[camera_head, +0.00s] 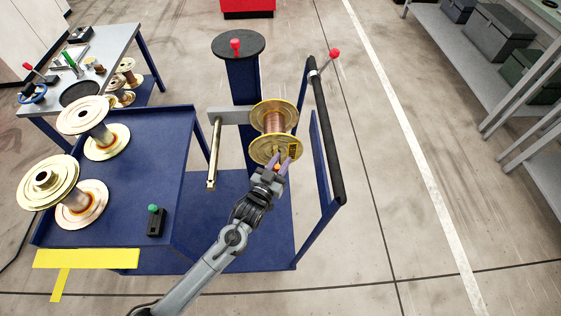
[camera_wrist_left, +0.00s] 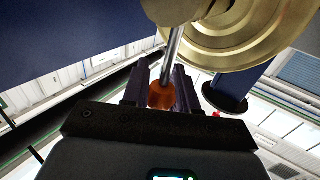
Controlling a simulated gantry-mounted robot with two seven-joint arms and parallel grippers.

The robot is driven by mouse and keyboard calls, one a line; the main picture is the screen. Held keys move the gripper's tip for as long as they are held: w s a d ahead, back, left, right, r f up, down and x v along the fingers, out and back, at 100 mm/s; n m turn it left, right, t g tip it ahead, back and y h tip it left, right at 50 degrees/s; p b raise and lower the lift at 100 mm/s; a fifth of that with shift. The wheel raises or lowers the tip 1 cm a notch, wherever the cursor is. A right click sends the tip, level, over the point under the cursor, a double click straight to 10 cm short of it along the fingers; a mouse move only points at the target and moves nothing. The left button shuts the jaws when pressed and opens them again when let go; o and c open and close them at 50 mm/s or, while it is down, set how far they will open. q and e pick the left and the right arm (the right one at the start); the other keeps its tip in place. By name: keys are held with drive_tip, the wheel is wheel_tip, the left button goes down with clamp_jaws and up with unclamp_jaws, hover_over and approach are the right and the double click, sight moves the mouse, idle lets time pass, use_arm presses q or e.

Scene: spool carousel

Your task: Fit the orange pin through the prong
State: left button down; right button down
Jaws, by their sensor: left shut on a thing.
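My left gripper (camera_head: 284,158) is shut on the orange pin, at the near flange of a copper-wound spool (camera_head: 274,122). In the left wrist view the orange pin's round head (camera_wrist_left: 161,96) sits between the fingers (camera_wrist_left: 160,88), and a bright metal shaft runs up from it towards the spool's brass flange (camera_wrist_left: 240,30). The spool hangs on the carousel arm; the prong inside it is hidden by the spool and gripper. I cannot tell whether the pin's tip is in the prong. A second, bare prong (camera_head: 214,152) sticks out to the left. My right gripper is not in view.
The carousel post carries a round dark top with a red knob (camera_head: 235,45). A black handle bar (camera_head: 326,135) stands close on the right. The blue cart (camera_head: 150,130) on the left holds spools and a green-knobbed block (camera_head: 155,220). Open floor lies right.

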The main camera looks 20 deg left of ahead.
use_arm(q)
drive_tip(key=shift+f+b, duration=1.5)
drive_tip(key=shift+f, duration=0.9)
drive_tip(key=shift+r, duration=0.1)
drive_tip(key=shift+r+p, duration=2.4)
drive_tip(key=shift+p, duration=0.1)
drive_tip(key=shift+p, duration=0.65)
drive_tip(key=shift+f+b, duration=1.45)
drive_tip(key=shift+f, duration=0.65)
